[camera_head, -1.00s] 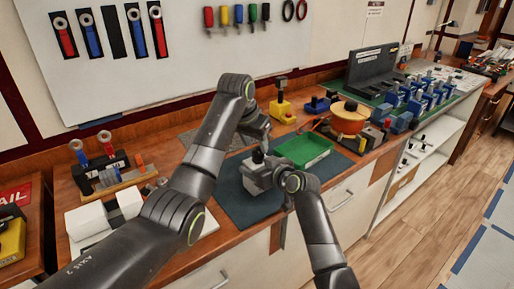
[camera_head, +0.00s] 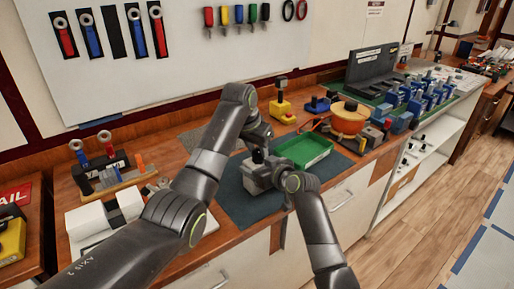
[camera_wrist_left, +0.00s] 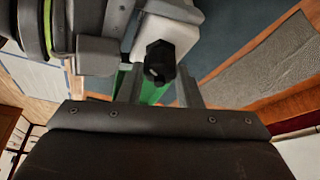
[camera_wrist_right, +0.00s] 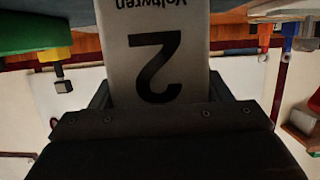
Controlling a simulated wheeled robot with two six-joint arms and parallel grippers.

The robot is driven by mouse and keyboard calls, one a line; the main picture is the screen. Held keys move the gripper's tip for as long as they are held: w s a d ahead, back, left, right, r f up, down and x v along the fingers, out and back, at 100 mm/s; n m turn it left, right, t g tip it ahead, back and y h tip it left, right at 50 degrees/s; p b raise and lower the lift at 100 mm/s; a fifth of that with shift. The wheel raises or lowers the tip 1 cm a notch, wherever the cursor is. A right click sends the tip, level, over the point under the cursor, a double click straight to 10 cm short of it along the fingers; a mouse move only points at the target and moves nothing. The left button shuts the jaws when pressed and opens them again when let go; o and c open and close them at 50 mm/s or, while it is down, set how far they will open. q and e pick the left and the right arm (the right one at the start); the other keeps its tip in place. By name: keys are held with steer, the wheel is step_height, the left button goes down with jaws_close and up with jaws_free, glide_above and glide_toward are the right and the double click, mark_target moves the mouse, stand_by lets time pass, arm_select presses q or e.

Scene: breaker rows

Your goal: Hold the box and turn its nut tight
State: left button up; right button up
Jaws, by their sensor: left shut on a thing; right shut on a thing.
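The grey-white box (camera_head: 258,182) is held over the dark mat, with a black nut (camera_head: 257,156) on top. In the right wrist view the box face (camera_wrist_right: 155,50) shows a large "2" and lettering, upside down. My right gripper (camera_wrist_right: 158,95) is shut on the box, one finger on each side. In the left wrist view the black nut (camera_wrist_left: 159,62) sits between the fingers of my left gripper (camera_wrist_left: 160,85), which is shut on it. The box top (camera_wrist_left: 172,32) lies behind it. The nut's thread is hidden, and so is any gap under it.
A dark mat (camera_head: 240,205) lies under the box on the wooden bench. A green tray (camera_head: 304,151) is close at the right, with an orange round device (camera_head: 348,118) beyond it. White blocks (camera_head: 90,221) and a tool rack (camera_head: 112,176) stand at the left.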

arm_select(q)
steer(key=shift+m, duration=0.3)
steer(key=m+g+h, duration=0.1)
steer(key=m, duration=0.3)
steer(key=shift+w+a, duration=0.1)
steer(key=shift+w, duration=0.05)
steer(key=shift+w+m+g+h, duration=0.15)
steer(key=shift+m+g, duration=0.3)
steer(key=shift+m, duration=0.55)
steer(key=shift+s+m+g+h, duration=0.15)
steer(key=shift+m+g, duration=0.3)
steer(key=shift+m, duration=0.55)
steer(key=shift+w, duration=0.1)
steer(key=o, duration=0.7)
steer(key=v, duration=1.2)
steer(key=shift+a, duration=0.1)
